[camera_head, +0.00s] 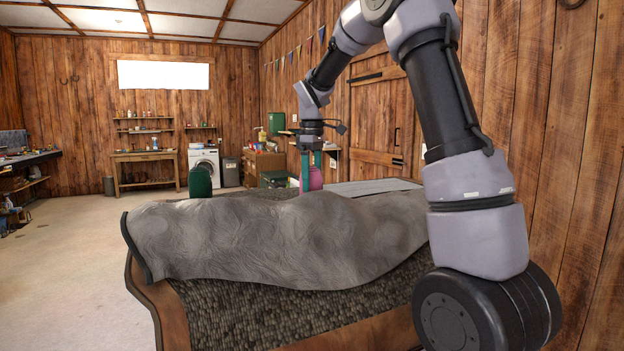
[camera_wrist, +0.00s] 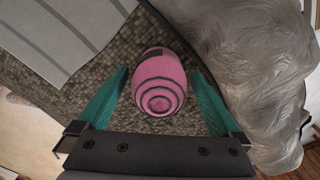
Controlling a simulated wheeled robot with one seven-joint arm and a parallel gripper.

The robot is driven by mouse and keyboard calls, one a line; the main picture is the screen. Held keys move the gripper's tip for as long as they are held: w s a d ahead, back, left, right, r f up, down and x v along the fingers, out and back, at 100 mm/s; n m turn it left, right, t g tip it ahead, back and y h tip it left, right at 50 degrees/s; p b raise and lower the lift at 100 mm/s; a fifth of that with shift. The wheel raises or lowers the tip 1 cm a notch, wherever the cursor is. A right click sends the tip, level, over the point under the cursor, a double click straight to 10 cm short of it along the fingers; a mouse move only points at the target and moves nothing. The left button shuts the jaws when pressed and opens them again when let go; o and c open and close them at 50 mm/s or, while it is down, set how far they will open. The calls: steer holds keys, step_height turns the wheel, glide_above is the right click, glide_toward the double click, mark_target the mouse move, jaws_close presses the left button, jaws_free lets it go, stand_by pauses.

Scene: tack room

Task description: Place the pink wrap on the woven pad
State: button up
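The pink wrap (camera_wrist: 165,72), a rolled bundle with dark spiral lines on its end and a dark patch, lies on the brown textured seat. It also shows in the head view (camera_head: 316,179), partly behind my gripper. My gripper (camera_wrist: 160,75) has its teal fingers on either side of the wrap, with gaps showing on both sides; it is open. In the head view my gripper (camera_head: 311,184) points down behind the grey cover. A flat light-grey striped cloth, apparently the woven pad (camera_wrist: 62,35), lies left of the wrap; it also shows in the head view (camera_head: 372,187).
A bulky grey cover (camera_head: 275,240) drapes over the near side of the bench-like seat (camera_head: 230,315) and rises right of my gripper in the wrist view (camera_wrist: 265,70). A dark green object (camera_head: 200,181) stands behind it at left. Open floor (camera_head: 75,270) lies left.

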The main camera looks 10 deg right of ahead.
step_height(320, 180, up, 11)
steer(key=shift+r, duration=0.15)
steer(key=shift+s+r, duration=0.15)
steer(key=shift+r, duration=0.45)
steer(key=s+d+f+m+t, duration=0.1)
steer(key=s+m+t, duration=0.1)
steer(key=s+m, duration=0.3)
steer(key=s+d+f+m+t+y, duration=0.1)
steer(key=s+m, duration=0.4)
steer(key=s, duration=0.8)
steer(key=s+d+f+m+t+y, duration=0.1)
steer(key=s+d+f+m+t, duration=0.1)
steer(key=s, duration=0.7)
steer(key=f+m+t, duration=0.1)
steer(key=m+t, duration=0.1)
steer(key=m, duration=0.1)
steer(key=shift+d, duration=0.4)
steer(key=shift+s+f, duration=0.1)
